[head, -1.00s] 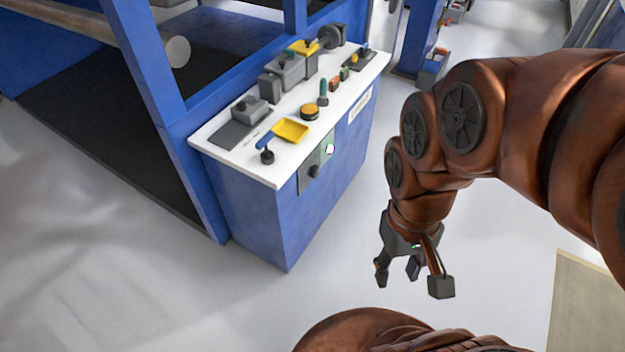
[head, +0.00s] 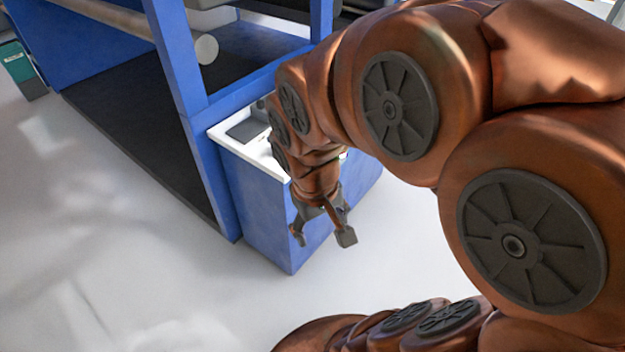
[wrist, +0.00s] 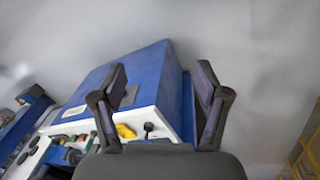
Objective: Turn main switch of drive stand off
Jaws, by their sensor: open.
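The drive stand (head: 262,215) is a blue cabinet with a white top, left of centre in the head view. My gripper (head: 322,236) is open and empty, pointing down in front of the stand in the picture; I see no contact. In the wrist view the stand (wrist: 150,75) shows between and left of the open fingers (wrist: 162,76), with a black-knobbed lever (wrist: 148,127) on its top.
In the wrist view a yellow tray (wrist: 125,131) and several controls lie on the white top. A blue frame post (head: 178,60) rises beside the stand in the head view. Grey floor (head: 120,255) is clear in front. A teal-and-black object (head: 22,70) stands far left.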

